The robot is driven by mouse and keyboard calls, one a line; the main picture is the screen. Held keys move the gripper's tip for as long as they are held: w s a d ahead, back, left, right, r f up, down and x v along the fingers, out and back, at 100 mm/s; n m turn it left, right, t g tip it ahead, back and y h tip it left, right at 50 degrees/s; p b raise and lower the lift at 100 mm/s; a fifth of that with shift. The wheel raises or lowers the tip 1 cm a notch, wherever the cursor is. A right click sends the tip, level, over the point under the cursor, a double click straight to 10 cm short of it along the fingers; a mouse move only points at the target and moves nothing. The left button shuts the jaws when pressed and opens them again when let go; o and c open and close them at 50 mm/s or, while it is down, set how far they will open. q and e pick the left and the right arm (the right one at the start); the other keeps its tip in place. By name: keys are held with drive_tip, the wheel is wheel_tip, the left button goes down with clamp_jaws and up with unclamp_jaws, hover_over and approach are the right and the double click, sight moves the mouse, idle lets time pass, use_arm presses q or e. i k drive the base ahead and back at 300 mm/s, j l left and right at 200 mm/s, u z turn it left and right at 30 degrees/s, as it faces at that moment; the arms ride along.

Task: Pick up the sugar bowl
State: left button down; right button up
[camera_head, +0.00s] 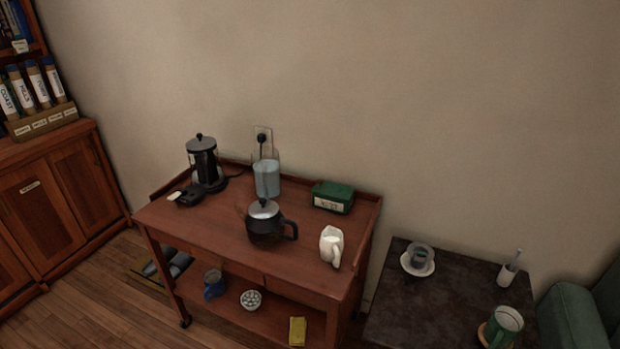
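A small white bowl (251,300) with several pale lumps in it sits on the lower shelf of the wooden cart (205,227). It looks like the sugar bowl, though the lumps are too small to be sure of. It stands upright near the shelf's middle, below the cart's top board. Neither of my grippers shows in the head view.
A blue mug (213,284) stands left of the bowl, and a yellow cloth (297,331) lies right of it. On top are a kettle (203,160), dark teapot (263,222), green box (333,196) and white jug (331,245). A dark side table (451,290) stands right.

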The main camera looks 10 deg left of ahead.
sight(251, 300)
drive_tip(key=j+z, duration=0.1)
drive_tip(key=z, duration=0.45)
drive_tip(key=j+z, duration=0.3)
drive_tip(key=j, duration=0.15)
drive_tip(key=k+j+z, duration=0.25)
drive_tip(key=j, duration=0.2)
drive_tip(key=j+z, duration=0.3)
drive_tip(key=j, duration=0.15)
drive_tip(key=k+l, duration=0.05)
